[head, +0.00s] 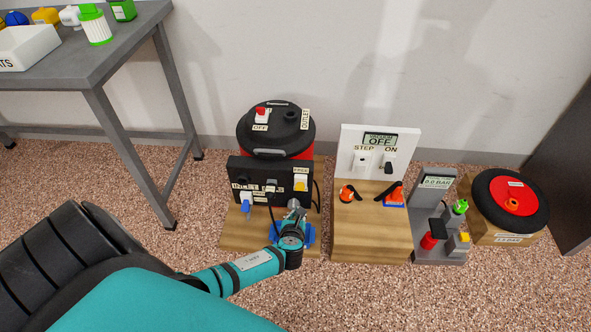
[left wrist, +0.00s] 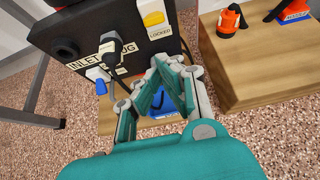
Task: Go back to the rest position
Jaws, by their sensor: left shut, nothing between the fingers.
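My left arm reaches in from the lower left in the head view. Its teal and grey gripper (head: 294,207) is in front of the black panel (head: 262,182), above the wooden base. In the left wrist view the gripper's fingers (left wrist: 168,68) come together at the tips, with nothing held. Behind and below them a blue piece (left wrist: 163,107) lies on the base, partly hidden. A black plug with a cable (left wrist: 110,47) is at the panel beside the fingers; I cannot tell whether they touch the panel. My right gripper is not in view.
A red and black vacuum (head: 275,128) stands behind the panel. A wooden stand with a white board (head: 378,140), a grey gauge stand (head: 433,195) and a wheel (head: 510,200) are to the right. A steel table (head: 100,65) is at left. The front floor is clear.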

